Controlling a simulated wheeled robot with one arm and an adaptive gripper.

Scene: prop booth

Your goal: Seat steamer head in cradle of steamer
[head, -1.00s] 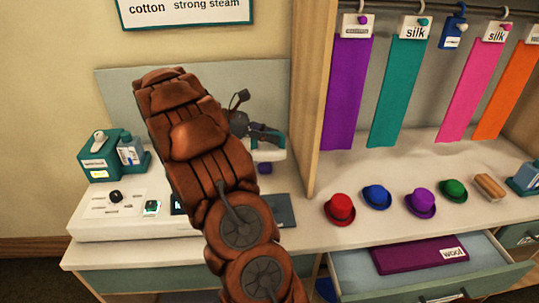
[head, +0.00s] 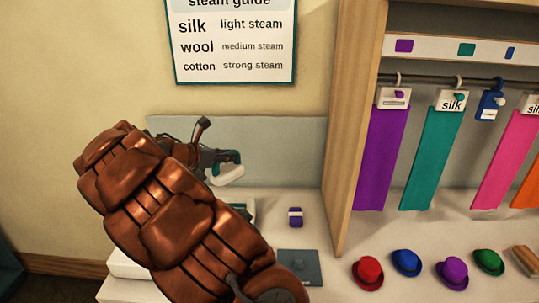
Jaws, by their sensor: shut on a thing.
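My gripper (head: 212,158) is dark and partly hidden behind my copper-coloured arm. It is shut on a white and teal piece, which looks like the steamer head (head: 229,174). The piece is held above the counter, in front of the grey back panel. A white edge at the lower left (head: 126,265) looks like part of the steamer base. My arm covers most of the base, and I cannot see the cradle.
A wooden post (head: 346,150) stands to the right. Beyond it hang coloured cloths (head: 431,155) above several hats (head: 368,272). A steam guide (head: 234,45) is on the wall.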

